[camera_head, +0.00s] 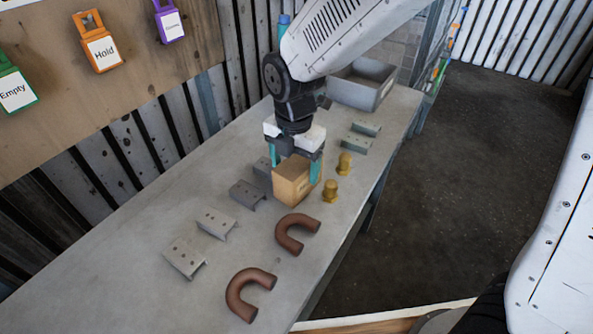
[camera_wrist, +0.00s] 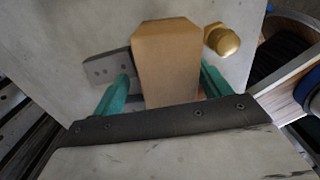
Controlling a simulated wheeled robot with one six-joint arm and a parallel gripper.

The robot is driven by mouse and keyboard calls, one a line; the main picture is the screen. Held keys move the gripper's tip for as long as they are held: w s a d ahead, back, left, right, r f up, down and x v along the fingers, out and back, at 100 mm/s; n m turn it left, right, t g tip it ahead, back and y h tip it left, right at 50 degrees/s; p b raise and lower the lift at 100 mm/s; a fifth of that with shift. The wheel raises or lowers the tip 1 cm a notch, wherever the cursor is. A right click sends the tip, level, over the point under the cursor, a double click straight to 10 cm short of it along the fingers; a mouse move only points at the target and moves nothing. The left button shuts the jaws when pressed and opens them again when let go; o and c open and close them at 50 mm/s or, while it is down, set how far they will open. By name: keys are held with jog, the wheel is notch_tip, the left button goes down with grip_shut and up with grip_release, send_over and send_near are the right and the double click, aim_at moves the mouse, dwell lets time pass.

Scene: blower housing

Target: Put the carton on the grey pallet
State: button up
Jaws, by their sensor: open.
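The carton (camera_head: 292,184) is a small tan-brown box on the grey workbench, near its middle. It also shows in the wrist view (camera_wrist: 166,62), upper centre. My gripper (camera_head: 296,164) points down over the carton. Its teal fingers stand on either side of the carton, one left and one right, and it is open. I cannot make out a grey pallet in either view.
Close to the carton stand brass fittings (camera_head: 331,191) on its right and grey brackets (camera_head: 247,194) on its left. Brown curved pipes (camera_head: 296,234) lie in front. A grey bin (camera_head: 364,86) stands at the bench's far end. Dark floor (camera_head: 450,190) lies open to the right.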

jog(key=shift+f, duration=1)
jog(key=shift+s, duration=0.1)
jog(key=c, duration=1.3)
